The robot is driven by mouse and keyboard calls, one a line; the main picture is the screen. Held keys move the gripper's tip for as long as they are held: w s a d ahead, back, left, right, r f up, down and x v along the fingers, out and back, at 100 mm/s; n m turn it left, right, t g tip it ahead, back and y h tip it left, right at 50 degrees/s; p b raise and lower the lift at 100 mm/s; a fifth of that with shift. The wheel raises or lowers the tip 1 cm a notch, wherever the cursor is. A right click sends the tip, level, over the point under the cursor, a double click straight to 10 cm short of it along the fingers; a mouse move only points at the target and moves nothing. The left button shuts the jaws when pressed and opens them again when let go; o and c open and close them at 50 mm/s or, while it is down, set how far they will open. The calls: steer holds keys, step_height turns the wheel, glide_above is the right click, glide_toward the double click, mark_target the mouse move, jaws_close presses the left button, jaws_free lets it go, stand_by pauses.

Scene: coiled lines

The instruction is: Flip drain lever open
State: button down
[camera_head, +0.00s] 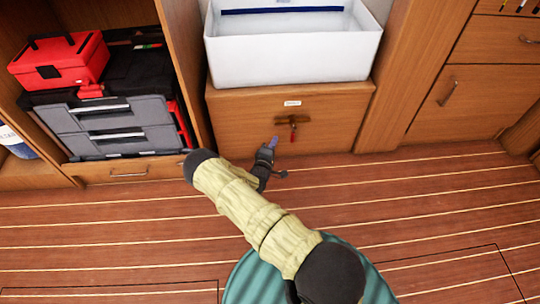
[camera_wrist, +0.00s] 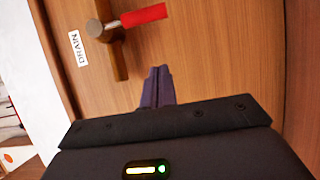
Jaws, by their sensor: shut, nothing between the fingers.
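The drain lever (camera_head: 293,134) has a red handle and sits on a brown pipe fitting on the front of a wooden cabinet, under a small white label. In the head view its handle hangs down, across the horizontal pipe. In the wrist view the red handle (camera_wrist: 143,16) reaches right from a round metal hub, and the label (camera_wrist: 78,48) reads DRAIN. My gripper (camera_head: 274,141) is just left of the lever in the head view. In the wrist view its fingers (camera_wrist: 158,72) are closed together and empty, apart from the handle and the pipe.
A white open bin (camera_head: 290,60) stands on the cabinet (camera_head: 235,115) above the lever. A red toolbox (camera_head: 60,65) and grey drawer cases (camera_head: 110,125) stand on the left. Wooden cupboards are on the right. The striped wooden floor (camera_head: 440,205) is clear.

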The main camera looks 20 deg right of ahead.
mark_target(293, 134)
steer(key=d+b, duration=0.1)
steer(key=d, duration=0.1)
steer(key=s+d, duration=0.1)
steer(key=d, duration=0.1)
steer(key=shift+d+b, duration=0.15)
steer(key=shift+b, duration=0.2)
steer(key=shift+s, duration=0.15)
